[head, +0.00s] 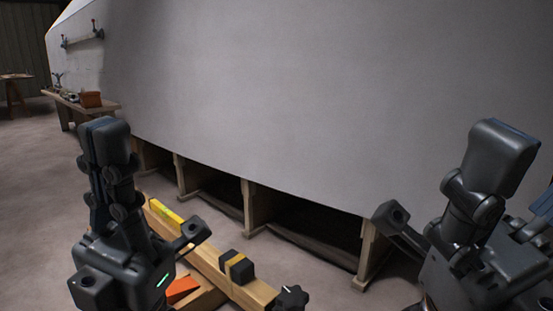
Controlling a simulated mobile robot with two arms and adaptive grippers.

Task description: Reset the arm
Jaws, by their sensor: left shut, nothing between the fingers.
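My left gripper (107,150) stands upright at the left of the head view, its fingers pointing up and pressed together with nothing between them. It is in front of the floor and the hull's lower edge, apart from both as far as I can see. My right gripper (498,155) is raised at the right, in front of the grey hull (300,90). It is seen from the side, so the gap between its fingers is hidden.
Below, between my arms, a wooden bench (207,257) carries a yellow bar (167,212) and a black-and-yellow block (238,266). An orange object (181,289) lies beside it. Wooden props (249,205) stand under the hull. A far workbench (75,104) holds a brown box (91,99).

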